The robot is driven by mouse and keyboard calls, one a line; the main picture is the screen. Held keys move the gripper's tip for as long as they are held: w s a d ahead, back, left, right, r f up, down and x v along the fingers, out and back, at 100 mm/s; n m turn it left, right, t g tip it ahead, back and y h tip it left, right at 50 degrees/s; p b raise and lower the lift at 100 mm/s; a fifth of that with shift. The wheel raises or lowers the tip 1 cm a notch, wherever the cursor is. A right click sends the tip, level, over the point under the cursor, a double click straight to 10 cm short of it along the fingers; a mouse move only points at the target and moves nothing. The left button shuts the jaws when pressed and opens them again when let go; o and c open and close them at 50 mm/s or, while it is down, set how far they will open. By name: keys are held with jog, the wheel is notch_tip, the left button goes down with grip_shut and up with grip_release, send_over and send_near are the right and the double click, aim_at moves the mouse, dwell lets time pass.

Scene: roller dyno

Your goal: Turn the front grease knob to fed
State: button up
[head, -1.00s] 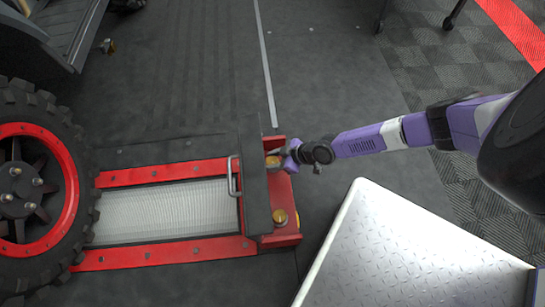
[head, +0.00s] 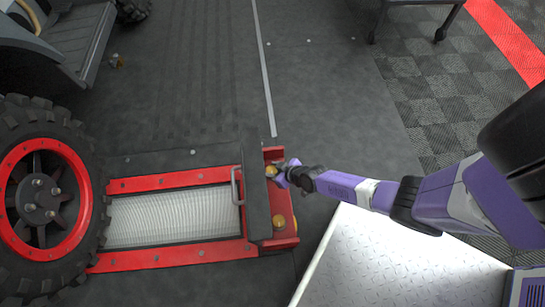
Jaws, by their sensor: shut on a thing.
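Two brass-yellow knobs sit on the red end housing of the roller unit (head: 287,241), at its right end. The far knob (head: 270,171) is mostly covered by my gripper (head: 277,174), which is shut on it from the right. The near knob (head: 279,223) stands clear, close to the picture's bottom side of the housing. The fingertips are small and partly hidden, and I cannot read any mark or knob angle. I cannot tell from labels which knob is the front one.
A dark upright plate with a grey handle (head: 236,186) stands left of the knobs. The ribbed roller (head: 170,216) lies in a red frame beside a big tyre (head: 95,240). A bright metal platform (head: 385,265) is at lower right. Dark floor (head: 330,110) beyond is free.

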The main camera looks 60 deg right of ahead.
jog(key=shift+a, duration=0.4)
jog(key=o, duration=1.4)
jog(key=shift+d, duration=0.15)
jog(key=shift+s+d+r, duration=0.1)
jog(key=shift+r, duration=0.1)
jog(key=p+v, duration=0.5)
jog(key=v, duration=0.1)
jog(key=shift+s+r, duration=0.15)
jog(key=shift+r, duration=0.25)
jog(key=shift+s+a+r, duration=0.2)
jog(key=shift+s+a, duration=0.1)
jog(key=shift+s, duration=0.1)
